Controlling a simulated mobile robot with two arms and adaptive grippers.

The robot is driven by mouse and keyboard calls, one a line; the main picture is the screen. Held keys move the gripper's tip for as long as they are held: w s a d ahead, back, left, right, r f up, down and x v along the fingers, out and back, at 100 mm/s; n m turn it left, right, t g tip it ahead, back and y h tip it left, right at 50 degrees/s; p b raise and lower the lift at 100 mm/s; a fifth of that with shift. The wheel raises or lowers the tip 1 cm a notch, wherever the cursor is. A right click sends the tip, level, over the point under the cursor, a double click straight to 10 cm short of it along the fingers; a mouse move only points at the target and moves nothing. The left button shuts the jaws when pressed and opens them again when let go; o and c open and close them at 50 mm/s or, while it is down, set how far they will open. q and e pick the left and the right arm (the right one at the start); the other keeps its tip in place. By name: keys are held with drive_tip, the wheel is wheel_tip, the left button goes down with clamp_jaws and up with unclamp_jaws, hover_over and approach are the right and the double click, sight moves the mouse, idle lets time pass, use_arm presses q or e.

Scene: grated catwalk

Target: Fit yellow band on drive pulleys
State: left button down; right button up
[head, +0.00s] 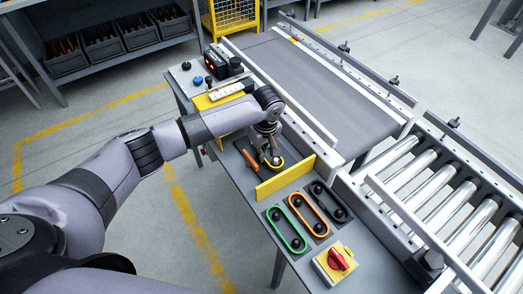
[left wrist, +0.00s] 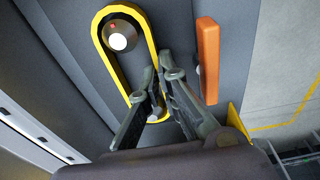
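The yellow band (head: 277,162) is at my left gripper on the grey workbench. In the left wrist view the yellow band (left wrist: 101,55) loops around a dark pulley with a pale hub and red mark (left wrist: 121,36) at its upper end. Its lower end lies around or beside a second round part between my fingers, partly hidden. My left gripper (head: 268,152) points down here; its fingertips (left wrist: 157,72) are close together beside the band's right strand. I cannot tell whether they pinch it. My right gripper is not in view.
A yellow upright plate (head: 285,177) stands just in front of the gripper. Green (head: 286,229), orange (head: 309,214) and black (head: 328,202) bands lie nearer, by a red knob (head: 338,259). An orange bar (left wrist: 208,60) is beside the fingers. Conveyor rails (head: 290,112) border the bench's right.

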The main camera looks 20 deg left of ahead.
use_arm(q)
drive_tip(key=c, duration=1.7)
unclamp_jaws()
drive_tip(key=o, duration=0.4)
drive_tip(key=shift+f, duration=0.1)
wheel_tip(320, 180, up, 3)
drive_tip(key=p, duration=0.3)
drive_tip(key=shift+p, duration=0.3)
wheel_tip(320, 180, up, 5)
drive_tip(key=p, duration=0.6)
